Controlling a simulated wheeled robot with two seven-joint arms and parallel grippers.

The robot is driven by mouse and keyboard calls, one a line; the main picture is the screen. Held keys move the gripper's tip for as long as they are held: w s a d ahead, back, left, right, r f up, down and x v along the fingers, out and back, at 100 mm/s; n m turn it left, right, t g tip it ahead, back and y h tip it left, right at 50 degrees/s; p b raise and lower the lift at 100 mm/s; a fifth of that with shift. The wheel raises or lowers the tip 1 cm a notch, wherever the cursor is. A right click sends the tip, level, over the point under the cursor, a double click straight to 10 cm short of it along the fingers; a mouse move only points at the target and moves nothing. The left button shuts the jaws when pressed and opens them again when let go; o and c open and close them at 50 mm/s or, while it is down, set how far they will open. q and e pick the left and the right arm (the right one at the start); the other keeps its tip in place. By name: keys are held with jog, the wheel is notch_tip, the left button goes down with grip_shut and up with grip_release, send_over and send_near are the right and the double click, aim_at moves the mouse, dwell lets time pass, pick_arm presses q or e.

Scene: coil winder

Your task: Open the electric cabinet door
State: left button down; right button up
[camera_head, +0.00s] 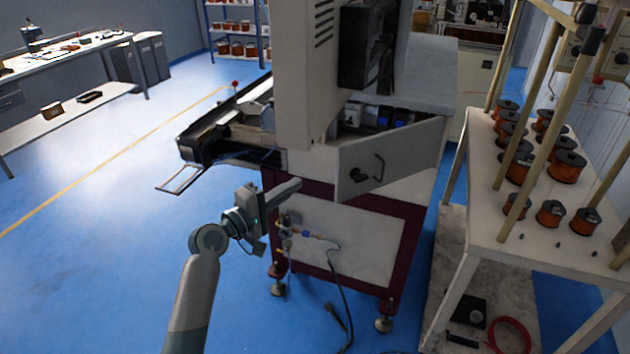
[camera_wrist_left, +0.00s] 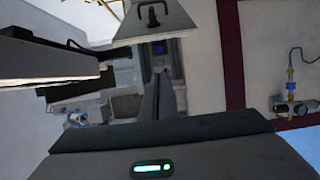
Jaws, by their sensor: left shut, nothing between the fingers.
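The electric cabinet door (camera_head: 400,155) is a light grey panel with a black handle (camera_head: 368,172). It stands swung out from the machine, with the cabinet interior (camera_head: 385,117) and its blue parts visible behind and above it. In the left wrist view the door (camera_wrist_left: 165,27) is at the top, with its handle (camera_wrist_left: 153,14). My left gripper (camera_head: 298,184) is shut and empty, left of the door and apart from the handle. Its closed fingers (camera_wrist_left: 158,75) also show in the left wrist view, pointing toward the cabinet interior. My right gripper is not in view.
The machine's lower body (camera_head: 345,240) has a valve with hoses (camera_head: 290,228) on its front, close to my left gripper. A table with copper spools (camera_head: 480,190) stands at the right. A wire frame (camera_head: 180,180) juts out left. Blue floor is free at left.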

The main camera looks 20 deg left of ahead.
pick_arm(q)
jog(key=w+d+p, duration=0.5)
jog(key=w+d, duration=0.1)
jog(key=shift+w+d, duration=0.25)
jog(key=shift+d, duration=0.15)
dwell(0.4)
jog(key=shift+d+f, duration=0.1)
dwell(0.3)
